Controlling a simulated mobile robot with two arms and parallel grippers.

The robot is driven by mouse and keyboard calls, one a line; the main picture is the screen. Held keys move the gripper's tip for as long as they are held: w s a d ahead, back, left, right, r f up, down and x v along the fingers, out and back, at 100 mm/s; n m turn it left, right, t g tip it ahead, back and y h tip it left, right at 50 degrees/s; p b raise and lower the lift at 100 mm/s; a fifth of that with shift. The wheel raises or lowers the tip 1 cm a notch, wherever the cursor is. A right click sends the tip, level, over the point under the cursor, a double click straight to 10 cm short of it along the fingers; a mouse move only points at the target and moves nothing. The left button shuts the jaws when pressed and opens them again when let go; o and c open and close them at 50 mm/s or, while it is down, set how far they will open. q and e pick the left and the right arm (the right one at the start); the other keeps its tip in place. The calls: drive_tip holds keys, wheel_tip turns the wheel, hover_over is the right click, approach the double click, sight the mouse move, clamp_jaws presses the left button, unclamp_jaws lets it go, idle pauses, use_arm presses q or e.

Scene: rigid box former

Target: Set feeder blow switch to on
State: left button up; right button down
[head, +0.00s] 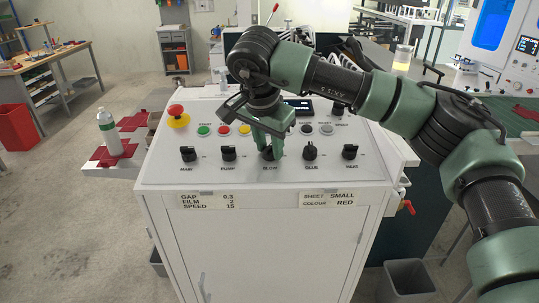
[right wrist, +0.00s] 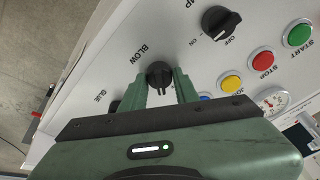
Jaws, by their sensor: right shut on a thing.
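The feeder blow switch (head: 268,154) is a black rotary knob in the middle of the lower row on the white sloping control panel (head: 215,170). In the right wrist view the blow switch (right wrist: 159,74) sits beside the label BLOW. My right gripper (head: 267,148) reaches down from above, with a green finger on either side of the knob, shut on it. The fingers partly hide the knob in the head view, and I cannot tell its setting for sure. My left gripper is not in view.
Neighbouring knobs are close: the pump knob (head: 228,153) on the left and the glue knob (head: 310,151) on the right. Behind are coloured buttons, including a red one (head: 223,130), and a red emergency stop (head: 176,112). A bottle (head: 108,132) stands left of the cabinet.

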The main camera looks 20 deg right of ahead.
drive_tip(key=m, duration=0.2)
drive_tip(key=m+b, duration=0.1)
drive_tip(key=m, duration=0.1)
drive_tip(key=shift+w+m+g+h+b, duration=0.1)
drive_tip(key=shift+m+g+h+b, duration=0.2)
drive_tip(key=m, duration=0.3)
drive_tip(key=shift+g+b, duration=0.3)
drive_tip(key=shift+r+m+g, duration=0.1)
drive_tip(key=shift+m+g, duration=0.2)
drive_tip(key=shift+m, duration=1.2)
drive_tip(key=c, duration=1.1)
unclamp_jaws()
drive_tip(key=b+v, duration=0.1)
drive_tip(key=v, duration=0.6)
drive_tip(key=shift+r, duration=0.4)
